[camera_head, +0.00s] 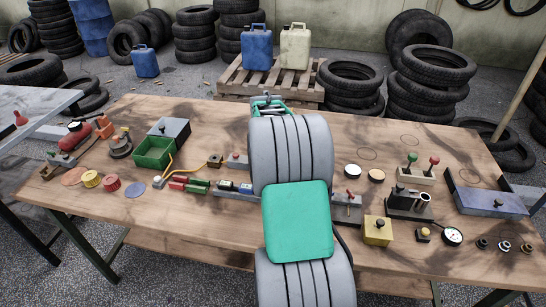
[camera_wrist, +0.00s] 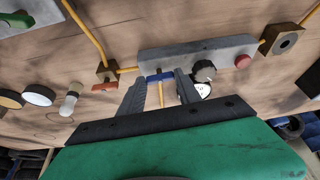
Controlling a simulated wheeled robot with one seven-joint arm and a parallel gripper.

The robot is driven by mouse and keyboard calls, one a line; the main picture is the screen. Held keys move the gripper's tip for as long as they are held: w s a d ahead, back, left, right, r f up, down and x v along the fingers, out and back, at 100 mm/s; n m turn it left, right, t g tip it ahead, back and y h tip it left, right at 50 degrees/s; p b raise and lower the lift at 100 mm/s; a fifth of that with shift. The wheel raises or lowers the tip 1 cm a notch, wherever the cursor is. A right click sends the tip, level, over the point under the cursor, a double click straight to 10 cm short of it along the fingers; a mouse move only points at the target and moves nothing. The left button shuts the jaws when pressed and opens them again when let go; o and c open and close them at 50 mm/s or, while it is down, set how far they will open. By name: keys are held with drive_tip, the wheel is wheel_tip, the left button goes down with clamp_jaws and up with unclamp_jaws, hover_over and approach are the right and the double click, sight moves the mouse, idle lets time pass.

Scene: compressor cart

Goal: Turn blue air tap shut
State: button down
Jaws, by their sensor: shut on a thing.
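In the wrist view, the blue air tap (camera_wrist: 159,77) shows as a small blue bar at the front edge of a grey block (camera_wrist: 205,50). My gripper (camera_wrist: 161,82) has its two dark fingers on either side of the blue bar and is shut on it. The bar lies crosswise between the fingertips; its ends are partly hidden by them. A thin yellow rod or pipe shows below the bar, between the fingers. In the head view, my arm hides the tap and most of my gripper.
In the wrist view, a red lever (camera_wrist: 104,87) on a brown block sits left of my fingers. A dark knob (camera_wrist: 204,71) and a red button (camera_wrist: 243,62) are close on the right. Yellow pipes (camera_wrist: 88,33) run nearby. In the head view, the wooden table (camera_head: 130,225) carries many fixtures.

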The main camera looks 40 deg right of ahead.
drive_tip(key=shift+w+r+m, duration=0.1)
drive_tip(key=shift+r+m, duration=0.05)
drive_tip(key=shift+m, duration=0.35)
drive_tip(key=c, duration=0.8)
unclamp_jaws()
drive_tip(key=shift+c, duration=0.2)
drive_tip(key=v, duration=0.7)
drive_tip(key=shift+a+r+b, duration=0.2)
drive_tip(key=shift+r+b, duration=0.05)
drive_tip(key=shift+b, duration=0.05)
